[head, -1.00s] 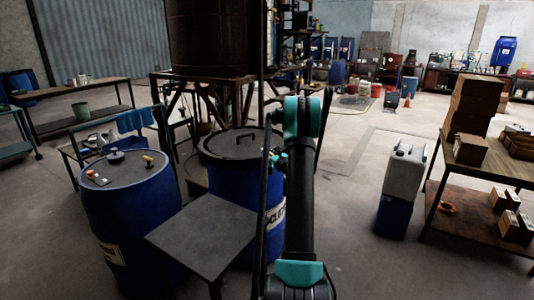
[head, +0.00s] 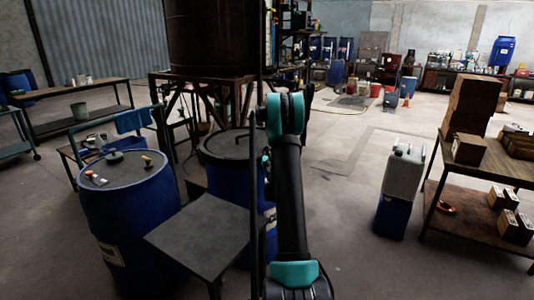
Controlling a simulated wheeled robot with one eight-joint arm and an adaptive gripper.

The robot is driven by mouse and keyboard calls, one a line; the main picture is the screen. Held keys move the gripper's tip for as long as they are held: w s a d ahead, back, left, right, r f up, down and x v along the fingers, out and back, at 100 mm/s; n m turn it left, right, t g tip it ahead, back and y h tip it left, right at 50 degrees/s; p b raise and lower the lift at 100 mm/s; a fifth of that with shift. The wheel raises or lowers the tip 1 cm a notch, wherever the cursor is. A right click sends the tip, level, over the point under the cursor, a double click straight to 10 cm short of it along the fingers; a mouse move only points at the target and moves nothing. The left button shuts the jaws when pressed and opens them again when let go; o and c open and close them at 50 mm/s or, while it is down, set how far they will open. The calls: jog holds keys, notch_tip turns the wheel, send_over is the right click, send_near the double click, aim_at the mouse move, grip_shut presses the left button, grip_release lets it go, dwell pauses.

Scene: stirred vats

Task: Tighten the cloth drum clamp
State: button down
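A blue drum with a dark lid (head: 228,146) and a handle on top stands left of my arm, behind a small grey table; I take it for the cloth drum. Its lower front (head: 226,182) is partly covered by the table and my arm. My arm, black with teal joints, rises across the drum's right side. A small teal part of it shows beside the drum's rim. My gripper is not visible, and its fingers cannot be seen behind the arm.
A second blue drum (head: 128,215) with buttons on its lid stands at left. Floor between is clear.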

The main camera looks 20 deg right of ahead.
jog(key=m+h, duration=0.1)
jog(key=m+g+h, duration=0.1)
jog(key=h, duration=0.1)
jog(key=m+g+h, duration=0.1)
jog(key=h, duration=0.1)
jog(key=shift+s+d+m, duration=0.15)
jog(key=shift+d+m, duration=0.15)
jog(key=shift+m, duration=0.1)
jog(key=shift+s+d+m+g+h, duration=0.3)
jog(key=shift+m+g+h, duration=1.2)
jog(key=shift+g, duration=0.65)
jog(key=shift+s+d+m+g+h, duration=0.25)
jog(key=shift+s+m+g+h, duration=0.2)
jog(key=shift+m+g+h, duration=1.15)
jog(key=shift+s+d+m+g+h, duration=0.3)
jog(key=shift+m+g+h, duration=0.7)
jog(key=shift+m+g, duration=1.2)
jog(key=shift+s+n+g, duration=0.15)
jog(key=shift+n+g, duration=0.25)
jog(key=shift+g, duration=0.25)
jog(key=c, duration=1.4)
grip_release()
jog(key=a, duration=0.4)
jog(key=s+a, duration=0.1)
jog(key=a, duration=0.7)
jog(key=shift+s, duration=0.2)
